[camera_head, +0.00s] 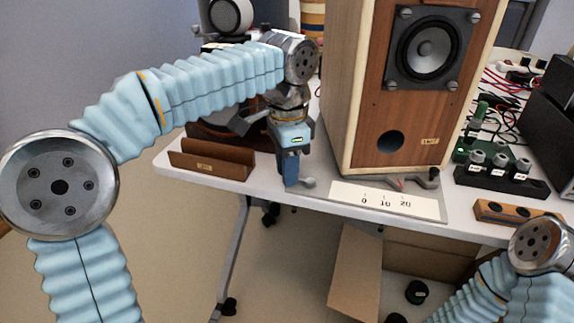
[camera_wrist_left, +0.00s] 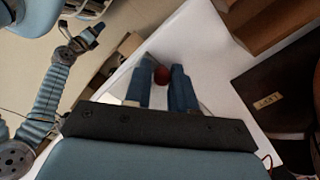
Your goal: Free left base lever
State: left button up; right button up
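The wooden speaker (camera_head: 352,100) stands upright on the white table. My left gripper (camera_head: 291,182) points down at the table's front edge, left of the speaker's base. A small grey lever end (camera_head: 309,183) shows just right of its blue fingers. In the left wrist view the left fingers (camera_wrist_left: 162,66) stand apart, with a dark red round knob (camera_wrist_left: 162,76) between them; contact cannot be told. A second lever with a red part (camera_head: 397,184) lies at the speaker's front base. My right arm's end (camera_wrist_left: 90,36) shows small in the left wrist view, its fingers unclear.
A brown trough (camera_head: 212,163) stands left of my left gripper. A white scale card (camera_head: 385,200) lies before the speaker. A black block with several knobs (camera_head: 500,180), a wooden block (camera_head: 515,215) and cables are at the right. An open cardboard box (camera_head: 355,270) is under the table.

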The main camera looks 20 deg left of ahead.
pick_arm(q)
jog(key=shift+w+a, duration=0.1)
grip_shut()
jog(key=shift+s+r+n+p, duration=0.1)
jog(key=shift+s+n+p, duration=0.15)
jog(key=shift+n, duration=0.45)
jog(key=shift+s+n+p, duration=0.3)
jog(key=shift+n+p, duration=0.15)
jog(key=shift+n, duration=0.35)
jog(key=n, duration=0.2)
jog(key=s+n+p, duration=0.1)
jog(key=shift+s+d+n, duration=0.2)
jog(key=shift+d+n, duration=0.15)
jog(key=shift+n, duration=0.05)
jog(key=shift+s+d+n+p, duration=0.3)
jog(key=shift+d+n, duration=0.05)
jog(key=shift+n, duration=0.85)
jog(key=shift+s+d+n+p, duration=0.3)
jog(key=shift+d+n+p, duration=0.1)
jog(key=shift+n, duration=0.8)
jog(key=shift+s+d+n+p, duration=0.25)
jog(key=shift+s+d+n, duration=0.1)
jog(key=shift+n, duration=0.85)
